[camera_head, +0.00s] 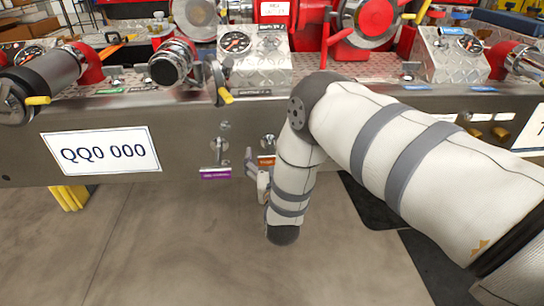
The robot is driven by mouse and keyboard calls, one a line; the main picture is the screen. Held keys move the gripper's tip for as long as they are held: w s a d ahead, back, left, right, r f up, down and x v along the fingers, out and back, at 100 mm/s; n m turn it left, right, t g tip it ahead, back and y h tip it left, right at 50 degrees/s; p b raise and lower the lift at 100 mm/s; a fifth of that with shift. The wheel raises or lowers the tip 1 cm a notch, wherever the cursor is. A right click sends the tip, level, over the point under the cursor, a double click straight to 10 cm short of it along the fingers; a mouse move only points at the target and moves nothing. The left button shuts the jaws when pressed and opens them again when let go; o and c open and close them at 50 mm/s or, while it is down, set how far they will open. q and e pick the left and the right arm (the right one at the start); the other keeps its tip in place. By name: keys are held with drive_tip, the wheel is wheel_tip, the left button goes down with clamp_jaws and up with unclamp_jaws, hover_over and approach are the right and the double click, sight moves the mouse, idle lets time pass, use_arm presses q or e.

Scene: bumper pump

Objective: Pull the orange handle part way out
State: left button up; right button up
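The orange handle shows as an orange label (266,160) and a metal pull (268,142) on the front of the bumper panel, just right of the purple-labelled handle. My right gripper (250,162) is at the panel front, immediately left of and partly over the orange label. It is small in the view and partly hidden by my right forearm, so I cannot tell whether its fingers are open or closed on the handle. My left gripper is not in view.
A similar metal handle with a purple label (216,173) is close on the left. Hose fittings, gauges (236,42) and yellow levers (225,95) crowd the bumper top. A white plate reading QQ0 000 (103,152) is at left. The concrete floor (160,250) below is clear.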

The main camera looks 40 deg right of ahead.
drive_tip(key=v, duration=1.2)
